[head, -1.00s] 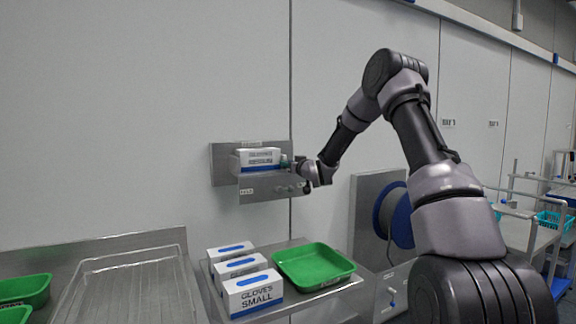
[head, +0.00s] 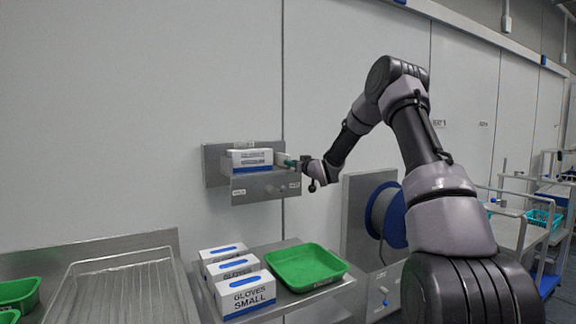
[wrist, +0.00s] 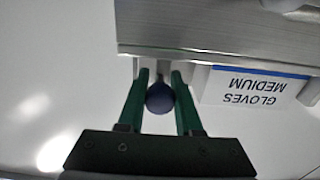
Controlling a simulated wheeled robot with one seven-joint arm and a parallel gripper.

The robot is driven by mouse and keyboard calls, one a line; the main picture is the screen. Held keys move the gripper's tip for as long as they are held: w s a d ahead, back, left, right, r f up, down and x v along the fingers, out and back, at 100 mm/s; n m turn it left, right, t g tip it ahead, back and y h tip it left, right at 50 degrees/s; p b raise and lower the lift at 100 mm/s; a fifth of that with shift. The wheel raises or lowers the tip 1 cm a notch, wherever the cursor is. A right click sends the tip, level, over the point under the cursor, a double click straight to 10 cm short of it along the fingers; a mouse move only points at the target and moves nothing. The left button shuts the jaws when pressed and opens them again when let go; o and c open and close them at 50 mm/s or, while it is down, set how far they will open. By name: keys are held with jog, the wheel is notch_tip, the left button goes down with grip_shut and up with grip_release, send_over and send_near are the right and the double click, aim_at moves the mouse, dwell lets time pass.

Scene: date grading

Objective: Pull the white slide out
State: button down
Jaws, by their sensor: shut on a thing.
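My gripper (head: 291,161) is at the right end of the steel wall holder (head: 211,166), beside the glove box. In the wrist view its two green fingers (wrist: 159,88) are shut on a round dark blue knob (wrist: 160,99). The white slide (head: 282,157) seems to be the small pale piece between the glove box and my fingers. In the wrist view, white parts (wrist: 197,77) show behind the fingertips, under the steel edge. How far the slide extends into the holder is hidden.
A white glove box (head: 248,160) marked medium sits in the holder. Below are several small knobs on the holder's front, a steel shelf (head: 290,298) with a green tray (head: 306,267) and small-glove boxes (head: 246,294), and a blue-rimmed reel (head: 385,215) to the right.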

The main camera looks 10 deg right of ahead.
jog(key=c, duration=0.6)
grip_release()
jog(key=v, duration=1)
jog(key=shift+s+d, duration=0.15)
jog(key=shift+s, duration=0.25)
jog(key=shift+r, duration=0.1)
jog(key=s+d+r+m+g+h, duration=0.1)
jog(key=s+r+m+g+h, duration=0.3)
jog(key=s, duration=0.7)
jog(key=s+d+r+m+g+h, duration=0.15)
jog(key=s+r, duration=0.35)
jog(key=s, duration=0.5)
jog(key=s+a+g, duration=0.1)
jog(key=s, duration=0.7)
jog(key=s+a+f+m+g+y, duration=0.1)
jog(key=s+a+g, duration=0.1)
jog(key=s, duration=0.6)
jog(key=s+a+m+g+y, duration=0.1)
jog(key=s+a, duration=0.1)
jog(key=s, duration=0.7)
jog(key=shift+f+g, duration=0.15)
jog(key=shift+g, duration=0.2)
